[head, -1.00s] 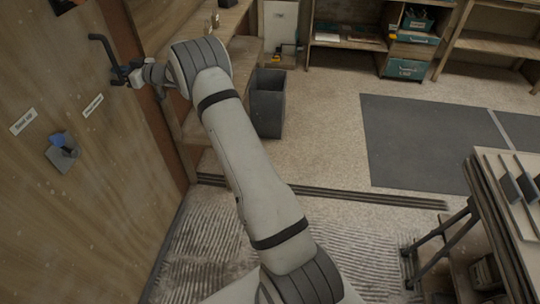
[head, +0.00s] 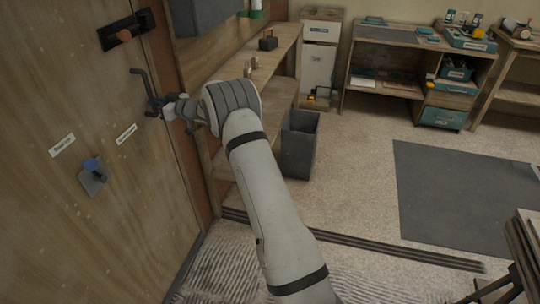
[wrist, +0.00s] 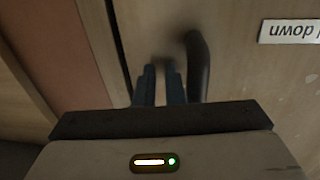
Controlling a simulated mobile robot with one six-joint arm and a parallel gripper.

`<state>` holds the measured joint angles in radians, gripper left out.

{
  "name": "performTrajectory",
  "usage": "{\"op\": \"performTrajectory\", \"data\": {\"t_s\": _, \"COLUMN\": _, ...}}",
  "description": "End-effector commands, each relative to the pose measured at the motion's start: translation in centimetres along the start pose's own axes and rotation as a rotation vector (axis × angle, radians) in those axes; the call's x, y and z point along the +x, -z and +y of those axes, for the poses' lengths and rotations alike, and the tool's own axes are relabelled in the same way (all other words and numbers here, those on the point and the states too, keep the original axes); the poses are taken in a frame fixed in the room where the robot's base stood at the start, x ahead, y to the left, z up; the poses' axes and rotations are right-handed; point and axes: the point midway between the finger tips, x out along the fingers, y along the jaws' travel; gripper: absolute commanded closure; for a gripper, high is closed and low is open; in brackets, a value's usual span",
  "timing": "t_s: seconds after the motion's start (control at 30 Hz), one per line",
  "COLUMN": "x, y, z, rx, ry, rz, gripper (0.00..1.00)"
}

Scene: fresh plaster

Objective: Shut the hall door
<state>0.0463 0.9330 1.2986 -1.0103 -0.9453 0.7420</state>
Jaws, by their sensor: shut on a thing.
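The hall door (head: 100,200) is a large wooden panel filling the left of the head view. Its dark lever handle (head: 143,82) stands near the door's right edge and also shows, blurred, in the wrist view (wrist: 198,65). My gripper (head: 160,104) is at the handle, shut on it. In the wrist view, its two dark blue fingers (wrist: 160,86) reach to the door face beside the handle's upright part. The exact grip is partly hidden. A reddish-brown post (head: 192,160) stands just right of the door edge. I cannot tell whether the door is latched.
A floor track (head: 350,242) runs right from the post. Beyond stand a grey bin (head: 298,145) and wooden shelves (head: 395,75). A dark mat (head: 465,195) lies on open floor.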

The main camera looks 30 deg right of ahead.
Motion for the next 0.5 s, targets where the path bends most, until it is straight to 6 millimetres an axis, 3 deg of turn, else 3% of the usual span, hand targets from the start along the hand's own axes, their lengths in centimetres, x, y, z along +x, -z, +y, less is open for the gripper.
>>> {"op": "performTrajectory", "data": {"t_s": 0.03, "x": 1.2, "y": 2.1, "z": -1.0, "rx": -0.013, "ry": 0.014, "rz": 0.032, "gripper": 1.0}}
{"op": "performTrajectory", "data": {"t_s": 0.23, "x": -0.1, "y": 2.0, "z": -0.6, "rx": -0.011, "ry": 0.013, "rz": 0.03, "gripper": 1.0}}
{"op": "performTrajectory", "data": {"t_s": 0.5, "x": -5.6, "y": 1.2, "z": 0.9, "rx": -0.004, "ry": 0.004, "rz": 0.019, "gripper": 1.0}}
